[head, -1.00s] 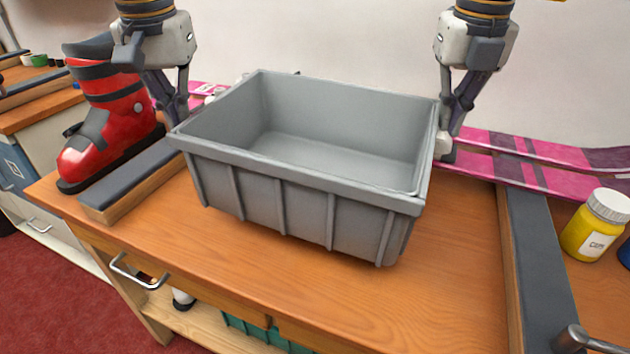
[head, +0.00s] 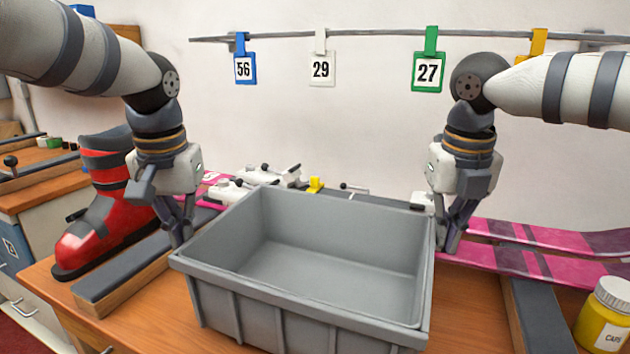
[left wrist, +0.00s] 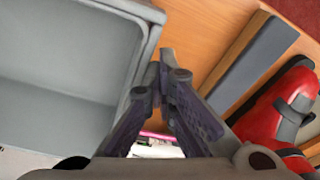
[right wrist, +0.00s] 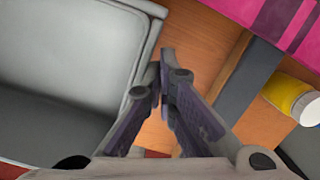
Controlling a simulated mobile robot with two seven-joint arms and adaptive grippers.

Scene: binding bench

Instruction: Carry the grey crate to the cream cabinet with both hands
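The grey crate (head: 330,262) is open-topped, empty and level in the head view, above the wooden bench; its base is cut off below. My left gripper (head: 182,238) is closed at its left rim, and my right gripper (head: 446,244) at its right rim. In the left wrist view the fingers (left wrist: 162,75) meet at the crate's rim (left wrist: 148,30). In the right wrist view the fingers (right wrist: 163,75) do the same at the opposite rim (right wrist: 146,35). The fingertips' hold is partly hidden. A pale cabinet (head: 45,232) with a wooden top stands at the far left; its cream colour is uncertain.
A red ski boot (head: 92,235) and a padded block (head: 125,275) are left of the crate. Pink skis (head: 560,250), another padded block (head: 540,315) and a yellow jar (head: 600,318) are right. Ski bindings (head: 265,178) lie behind. A tag rail (head: 390,34) hangs on the wall.

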